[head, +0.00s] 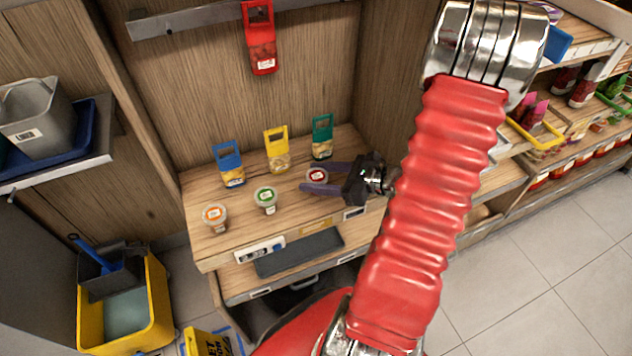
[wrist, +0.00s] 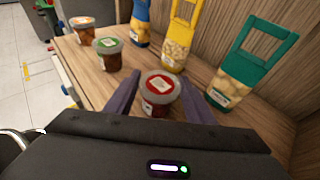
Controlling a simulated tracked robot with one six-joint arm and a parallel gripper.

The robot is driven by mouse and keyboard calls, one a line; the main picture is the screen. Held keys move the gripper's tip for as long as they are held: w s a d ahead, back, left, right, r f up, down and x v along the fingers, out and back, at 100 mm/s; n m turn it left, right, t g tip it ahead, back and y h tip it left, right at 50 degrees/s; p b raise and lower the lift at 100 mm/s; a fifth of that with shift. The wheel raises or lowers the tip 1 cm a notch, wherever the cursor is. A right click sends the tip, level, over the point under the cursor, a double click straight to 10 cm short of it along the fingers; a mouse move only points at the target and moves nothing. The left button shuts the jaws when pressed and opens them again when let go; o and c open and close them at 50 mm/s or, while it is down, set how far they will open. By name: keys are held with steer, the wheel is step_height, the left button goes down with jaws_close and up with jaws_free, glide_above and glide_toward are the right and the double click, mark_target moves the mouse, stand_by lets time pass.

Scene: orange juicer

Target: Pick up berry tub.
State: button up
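The berry tub, a small clear tub with a red lid (wrist: 160,86), stands upright on the wooden counter. In the head view it shows at the counter's right part (head: 317,176). My gripper (wrist: 157,98) is open, with one purple finger on each side of the tub. In the head view the gripper (head: 322,178) reaches in from the right at the tub. I cannot tell whether either finger touches the tub. The gripper body hides part of the finger bases in the wrist view.
A green-lidded tub (head: 265,199) and an orange-lidded tub (head: 215,216) stand to the left. Blue (head: 230,166), yellow (head: 277,150) and green (head: 322,138) handled packs stand behind. A red pack (head: 260,40) hangs above. A yellow bin (head: 128,310) stands at lower left.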

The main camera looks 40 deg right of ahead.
mark_target(317, 175)
steer(key=c, duration=0.6)
steer(key=shift+r, duration=0.1)
steer(key=shift+r, duration=4.95)
